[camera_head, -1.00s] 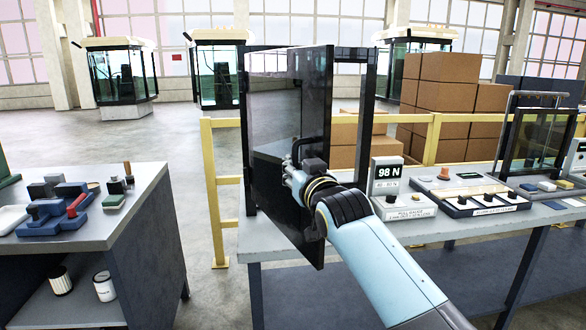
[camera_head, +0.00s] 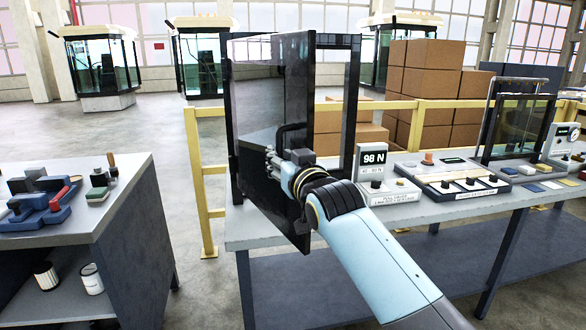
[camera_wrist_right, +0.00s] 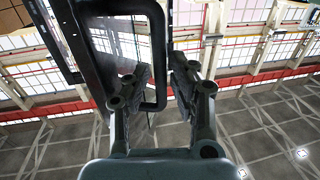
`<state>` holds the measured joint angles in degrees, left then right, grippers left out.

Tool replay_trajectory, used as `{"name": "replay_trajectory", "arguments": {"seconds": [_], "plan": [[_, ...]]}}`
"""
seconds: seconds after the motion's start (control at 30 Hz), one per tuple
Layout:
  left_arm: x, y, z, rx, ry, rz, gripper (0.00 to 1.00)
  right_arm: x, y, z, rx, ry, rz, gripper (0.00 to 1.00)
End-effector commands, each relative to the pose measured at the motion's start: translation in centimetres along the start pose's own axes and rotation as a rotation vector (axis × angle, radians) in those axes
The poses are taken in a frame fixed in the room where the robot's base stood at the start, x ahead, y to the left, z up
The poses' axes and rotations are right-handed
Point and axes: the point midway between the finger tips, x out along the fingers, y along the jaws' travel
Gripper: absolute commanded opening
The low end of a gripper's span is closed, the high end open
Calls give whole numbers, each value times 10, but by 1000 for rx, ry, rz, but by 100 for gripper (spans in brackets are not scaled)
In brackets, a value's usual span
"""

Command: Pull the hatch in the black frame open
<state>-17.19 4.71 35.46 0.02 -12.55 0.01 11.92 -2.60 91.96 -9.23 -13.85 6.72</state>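The hatch (camera_head: 270,105), a dark glazed panel with a thick black edge, stands partly open in the head view. It is swung out towards me from the black frame (camera_head: 351,100), with its hinge side at the left. The black bar handle (camera_head: 293,128) is on the face turned to my arm. My right gripper (camera_head: 281,165) is at this handle. My left gripper is not in view.
A yellow rail (camera_head: 205,180) runs behind. Another table (camera_head: 75,220) with tools stands left, with floor between.

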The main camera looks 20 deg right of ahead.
Motion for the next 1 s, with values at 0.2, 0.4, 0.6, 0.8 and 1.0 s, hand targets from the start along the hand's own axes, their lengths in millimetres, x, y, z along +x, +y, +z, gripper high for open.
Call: {"name": "replay_trajectory", "arguments": {"seconds": [0.2, 0.4, 0.6, 0.8, 1.0], "plan": [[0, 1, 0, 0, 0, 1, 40, -51, 0, 2, 1, -4, 1, 23], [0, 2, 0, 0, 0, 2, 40, -88, 1, 2, 1, -5, 1, 23], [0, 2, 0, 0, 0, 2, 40, -103, 1, 1, 1, -4, 1, 23], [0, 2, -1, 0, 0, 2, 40, -104, 1, 1, 1, -4, 1, 23], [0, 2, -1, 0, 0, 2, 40, -104, 1, 1, 0, -4, 1, 23]]}}
